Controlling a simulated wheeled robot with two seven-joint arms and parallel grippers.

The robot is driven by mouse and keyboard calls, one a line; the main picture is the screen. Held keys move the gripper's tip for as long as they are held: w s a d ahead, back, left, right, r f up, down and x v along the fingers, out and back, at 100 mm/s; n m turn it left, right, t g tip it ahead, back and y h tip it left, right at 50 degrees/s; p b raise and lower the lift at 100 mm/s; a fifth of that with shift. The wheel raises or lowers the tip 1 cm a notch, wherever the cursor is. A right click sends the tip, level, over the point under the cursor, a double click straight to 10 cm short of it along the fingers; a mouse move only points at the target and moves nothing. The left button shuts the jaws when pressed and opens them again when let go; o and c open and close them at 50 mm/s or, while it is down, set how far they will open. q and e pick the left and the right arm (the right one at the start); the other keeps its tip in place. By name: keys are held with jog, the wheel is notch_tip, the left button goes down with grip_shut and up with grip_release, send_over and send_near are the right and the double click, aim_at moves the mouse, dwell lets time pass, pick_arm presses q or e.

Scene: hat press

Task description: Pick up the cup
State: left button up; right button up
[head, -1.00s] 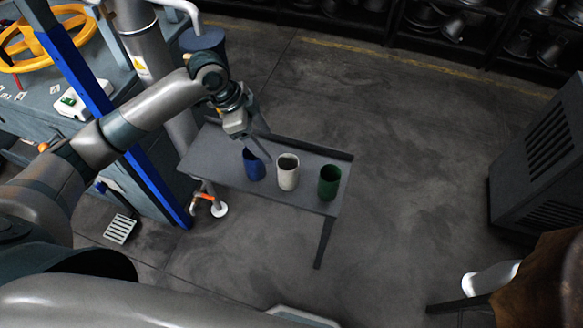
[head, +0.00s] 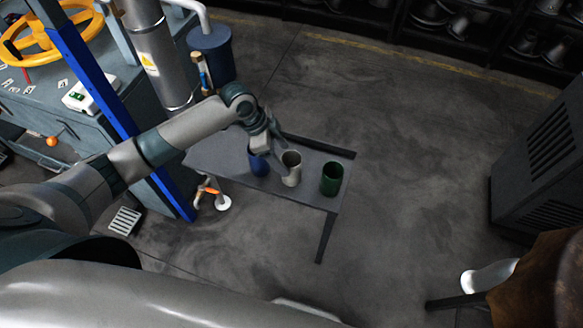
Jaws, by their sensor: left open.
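Three cups stand upright in a row on a small grey table (head: 215,158). The blue cup (head: 259,168) is on the left, partly hidden by my gripper. The white cup (head: 291,170) is in the middle. The dark green cup (head: 331,179) is on the right near the table's end. My left gripper (head: 279,158) is open, low over the table between the blue and white cups. One finger shows close to the white cup's left side; I cannot tell if it touches. My right gripper is out of view.
A blue post (head: 88,85) and a workbench with a yellow handwheel (head: 45,40) stand at the left. A blue bin (head: 212,52) is behind the table. A dark vented cabinet (head: 540,150) stands at the right. The floor between it and the table is clear.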

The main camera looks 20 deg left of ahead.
aim_at(286, 160)
pick_arm(q)
jog(key=shift+x, duration=1.1)
jog(key=shift+d+f, duration=0.1)
jog(key=shift+f, duration=0.25)
jog(key=shift+s+d+f+p, duration=0.1)
jog(key=shift+d+f+p, duration=0.2)
jog(key=shift+f+p, duration=0.3)
jog(key=x, duration=0.1)
jog(key=p+x, duration=0.1)
jog(key=x, duration=0.1)
jog(key=shift+s, duration=0.1)
jog(key=shift+f, duration=0.5)
